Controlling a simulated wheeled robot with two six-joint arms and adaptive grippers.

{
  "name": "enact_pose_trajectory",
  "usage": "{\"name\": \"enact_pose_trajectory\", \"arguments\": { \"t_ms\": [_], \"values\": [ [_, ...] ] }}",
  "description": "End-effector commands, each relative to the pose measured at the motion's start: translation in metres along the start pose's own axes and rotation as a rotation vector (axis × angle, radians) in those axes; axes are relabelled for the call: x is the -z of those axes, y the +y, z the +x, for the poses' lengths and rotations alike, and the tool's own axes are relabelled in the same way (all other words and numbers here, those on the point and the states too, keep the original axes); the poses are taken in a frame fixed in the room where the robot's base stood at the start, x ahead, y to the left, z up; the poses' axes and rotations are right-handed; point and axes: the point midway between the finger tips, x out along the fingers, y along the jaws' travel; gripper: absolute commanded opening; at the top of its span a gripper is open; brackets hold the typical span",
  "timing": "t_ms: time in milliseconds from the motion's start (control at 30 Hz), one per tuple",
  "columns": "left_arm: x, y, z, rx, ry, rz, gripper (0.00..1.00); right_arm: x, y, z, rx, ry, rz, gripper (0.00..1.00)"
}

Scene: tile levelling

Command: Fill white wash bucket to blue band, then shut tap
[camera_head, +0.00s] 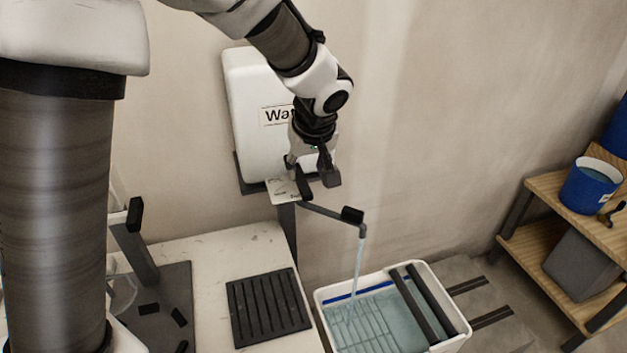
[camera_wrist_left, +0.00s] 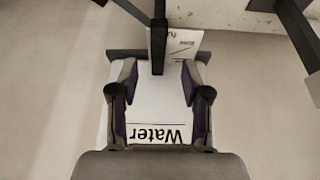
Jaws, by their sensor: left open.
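The white wash bucket (camera_head: 462,322) stands at the lower right in the head view, with rollers across its right part. Water (camera_head: 372,318) covers its inside, and the blue band (camera_head: 375,285) shows on the back inner wall just above the water's edge. A stream (camera_head: 358,265) runs from the tap spout (camera_head: 362,231) into it. A black block (camera_head: 352,214), perhaps the tap lever, sits on the pipe. My left gripper (camera_head: 317,184) is open and empty near the pipe's wall end, in front of the white water tank (camera_head: 243,95). The left wrist view shows its spread fingers (camera_wrist_left: 158,85). My right gripper is out of view.
A pale counter (camera_head: 215,255) with a black slotted mat (camera_head: 267,306) lies left of the bucket. A small printed card (camera_head: 284,190) sits below the tank. Wooden shelves (camera_head: 550,190) at the right hold a blue bucket (camera_head: 590,186) and a grey bin (camera_head: 580,264).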

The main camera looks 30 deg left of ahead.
Motion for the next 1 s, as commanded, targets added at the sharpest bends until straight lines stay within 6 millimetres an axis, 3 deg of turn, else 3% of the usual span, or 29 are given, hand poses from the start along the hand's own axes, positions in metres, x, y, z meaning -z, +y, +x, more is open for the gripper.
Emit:
{"name": "enact_pose_trajectory", "arguments": {
  "t_ms": [300, 600, 633, 733, 767, 1000],
  "values": [
    [-0.001, 0.0, 0.058, 0.002, -0.005, 0.001, 0.48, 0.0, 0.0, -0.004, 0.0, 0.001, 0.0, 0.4],
    [-0.001, 0.0, 0.065, 0.0, -0.002, 0.001, 0.48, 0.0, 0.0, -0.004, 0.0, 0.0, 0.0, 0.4],
    [-0.001, 0.0, 0.065, 0.001, -0.002, 0.0, 0.41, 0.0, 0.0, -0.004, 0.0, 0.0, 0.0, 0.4],
    [-0.001, 0.0, 0.065, 0.001, -0.002, 0.001, 0.05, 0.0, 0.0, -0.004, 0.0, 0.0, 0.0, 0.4],
    [-0.001, 0.0, 0.065, 0.001, -0.002, 0.001, 0.0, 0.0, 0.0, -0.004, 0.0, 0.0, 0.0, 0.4],
    [0.0, 0.001, 0.065, 0.0, -0.002, 0.003, 0.0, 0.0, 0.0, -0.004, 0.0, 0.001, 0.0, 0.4]
  ]
}}
